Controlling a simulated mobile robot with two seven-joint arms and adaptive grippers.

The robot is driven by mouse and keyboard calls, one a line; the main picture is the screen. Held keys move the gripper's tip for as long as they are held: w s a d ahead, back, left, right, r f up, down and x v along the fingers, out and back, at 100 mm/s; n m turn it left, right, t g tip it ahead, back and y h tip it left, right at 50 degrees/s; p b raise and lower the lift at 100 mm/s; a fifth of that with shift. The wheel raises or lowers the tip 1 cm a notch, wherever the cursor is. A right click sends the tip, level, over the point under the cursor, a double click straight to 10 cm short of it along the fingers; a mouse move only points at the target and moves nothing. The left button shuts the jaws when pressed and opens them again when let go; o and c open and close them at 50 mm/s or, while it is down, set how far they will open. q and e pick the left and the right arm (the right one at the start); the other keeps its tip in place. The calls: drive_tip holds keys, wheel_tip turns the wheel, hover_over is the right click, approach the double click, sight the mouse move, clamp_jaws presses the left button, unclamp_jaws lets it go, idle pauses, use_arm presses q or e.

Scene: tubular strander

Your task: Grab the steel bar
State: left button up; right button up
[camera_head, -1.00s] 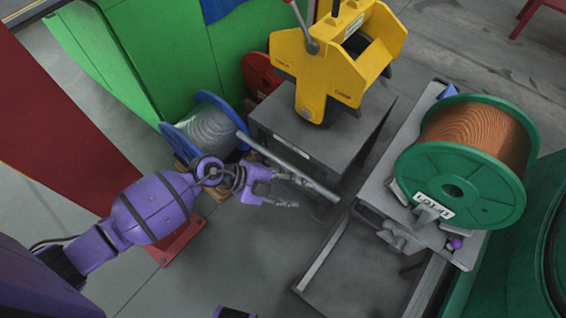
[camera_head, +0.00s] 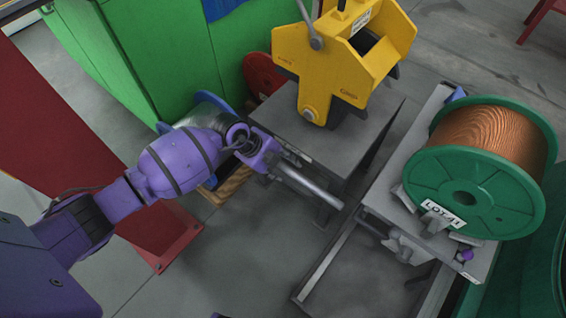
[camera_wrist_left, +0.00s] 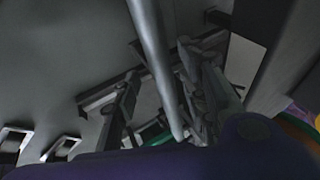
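The steel bar (camera_head: 308,187) is a long grey rod sloping down to the right beside the grey table in the head view. My left gripper (camera_head: 276,160) is at its upper left part, and the purple wrist hides that end. In the left wrist view the bar (camera_wrist_left: 153,50) runs between the two spread dark fingers of the left gripper (camera_wrist_left: 160,75). A gap shows between the bar and the left finger; the bar is nearer the right finger, and I cannot tell if they touch. My right gripper is not in view.
A grey table (camera_head: 285,115) carries a yellow machine part (camera_head: 345,60) just behind the bar. A green reel of copper wire (camera_head: 465,185) stands at the right. A steel-wire reel (camera_head: 205,112) is partly hidden behind my left arm. Green cabinets (camera_head: 130,70) stand at the back left.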

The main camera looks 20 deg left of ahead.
use_arm(q)
drive_tip(key=shift+w+d+r, duration=0.1)
drive_tip(key=shift+w+r, duration=0.05)
drive_tip(key=shift+w, duration=0.05)
clamp_jaws()
drive_tip(key=shift+r, duration=0.25)
